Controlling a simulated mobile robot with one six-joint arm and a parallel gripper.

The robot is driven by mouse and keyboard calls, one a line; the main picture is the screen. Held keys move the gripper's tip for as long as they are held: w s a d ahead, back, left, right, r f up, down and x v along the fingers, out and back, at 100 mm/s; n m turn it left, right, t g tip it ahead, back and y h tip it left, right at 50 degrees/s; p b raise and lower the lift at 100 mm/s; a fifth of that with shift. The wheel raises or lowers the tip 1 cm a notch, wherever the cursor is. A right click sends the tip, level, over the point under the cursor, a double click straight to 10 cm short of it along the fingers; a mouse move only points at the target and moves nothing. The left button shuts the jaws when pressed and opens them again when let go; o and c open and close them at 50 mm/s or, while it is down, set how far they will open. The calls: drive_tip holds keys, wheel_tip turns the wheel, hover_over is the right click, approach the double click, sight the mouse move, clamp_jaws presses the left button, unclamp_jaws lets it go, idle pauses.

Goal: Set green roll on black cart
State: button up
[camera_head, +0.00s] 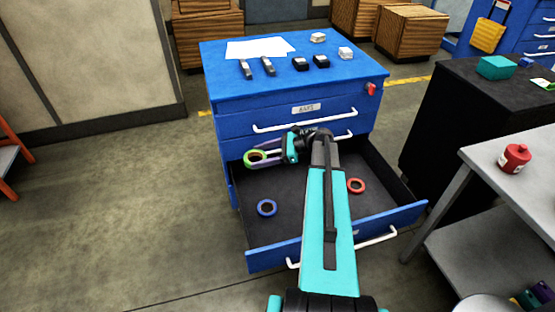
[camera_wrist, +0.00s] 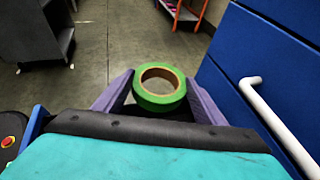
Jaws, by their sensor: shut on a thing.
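The green roll (camera_head: 249,161), a tape ring with a brown core, is held between the fingers of my gripper (camera_head: 268,157) above the left side of the open drawer. In the wrist view the green roll (camera_wrist: 158,101) sits between the two purple fingers, which close on it from both sides. A black flat-topped unit (camera_head: 455,92) stands to the right of the blue cabinet; whether it is a cart I cannot tell. A dark grey cart (camera_wrist: 35,38) with a lower shelf shows at the upper left of the wrist view.
The blue cabinet (camera_head: 220,75) has its drawer (camera_head: 290,185) open, with a blue roll (camera_head: 267,208) and a red roll (camera_head: 356,186) inside. A grey table (camera_head: 490,185) with a red container (camera_head: 515,158) stands at right.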

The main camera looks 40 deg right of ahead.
drive_tip(key=w+a+r+p, duration=0.1)
drive_tip(key=a+r+p, duration=0.8)
drive_tip(key=a+r, duration=0.6)
drive_tip(key=w+a+r+n+p, duration=0.1)
drive_tip(key=w+a+r+p, duration=0.1)
drive_tip(key=a+r+p, duration=0.7)
drive_tip(key=a+r, duration=0.6)
drive_tip(key=r, duration=0.3)
drive_tip(key=shift+w+r+g+y+p, duration=0.15)
drive_tip(key=shift+w+g+y+p, duration=0.15)
drive_tip(key=shift+g+y, duration=0.1)
drive_tip(key=shift+s, duration=0.2)
